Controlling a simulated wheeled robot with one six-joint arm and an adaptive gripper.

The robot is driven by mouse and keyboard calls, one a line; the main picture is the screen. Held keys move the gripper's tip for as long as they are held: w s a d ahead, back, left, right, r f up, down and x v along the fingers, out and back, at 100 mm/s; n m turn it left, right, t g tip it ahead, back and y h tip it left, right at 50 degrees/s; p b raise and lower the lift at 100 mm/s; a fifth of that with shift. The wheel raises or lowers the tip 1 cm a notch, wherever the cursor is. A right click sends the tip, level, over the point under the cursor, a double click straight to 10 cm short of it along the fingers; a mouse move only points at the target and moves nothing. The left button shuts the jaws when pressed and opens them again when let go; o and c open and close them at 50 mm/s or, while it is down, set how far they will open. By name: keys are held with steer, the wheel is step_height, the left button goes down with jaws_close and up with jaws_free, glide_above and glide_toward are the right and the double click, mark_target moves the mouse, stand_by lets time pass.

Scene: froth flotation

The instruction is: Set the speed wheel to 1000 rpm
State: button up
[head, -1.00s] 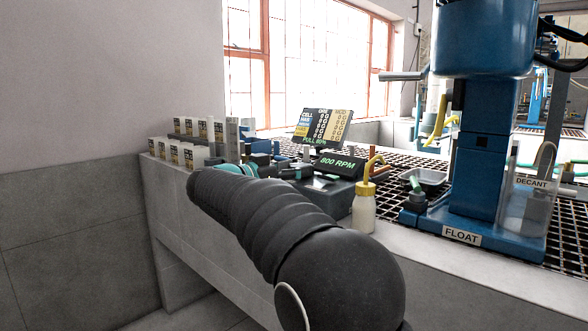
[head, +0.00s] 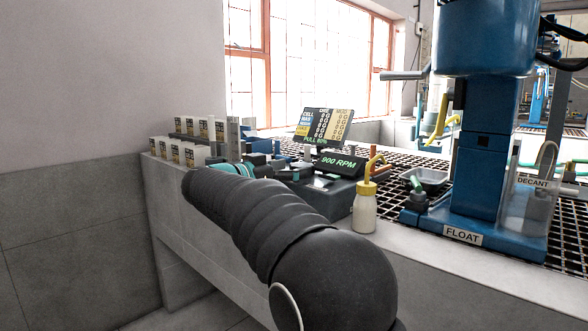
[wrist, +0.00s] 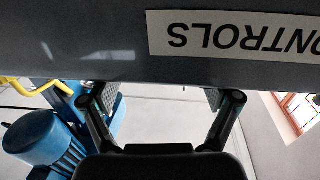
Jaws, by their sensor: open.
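The speed display (head: 338,163) on the dark control box (head: 335,200) reads 900 RPM in green. I cannot make out the speed wheel; my arm and gripper cover the left part of the box in the head view. My gripper (wrist: 160,97) is open at the box, its two fingers apart in the wrist view. There, the box's dark face (wrist: 75,55) with an upside-down CONTROLS label (wrist: 235,35) fills the top of the picture and hides the fingertips.
A yellow-capped bottle (head: 364,210) stands on the bench just right of the control box. Behind it are a tilted screen (head: 325,125) and a grated floor panel. The blue flotation machine (head: 480,180) stands to the right. Several small white containers (head: 180,152) line the left end.

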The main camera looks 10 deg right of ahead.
steer(key=v, duration=1.1)
steer(key=shift+s, duration=0.1)
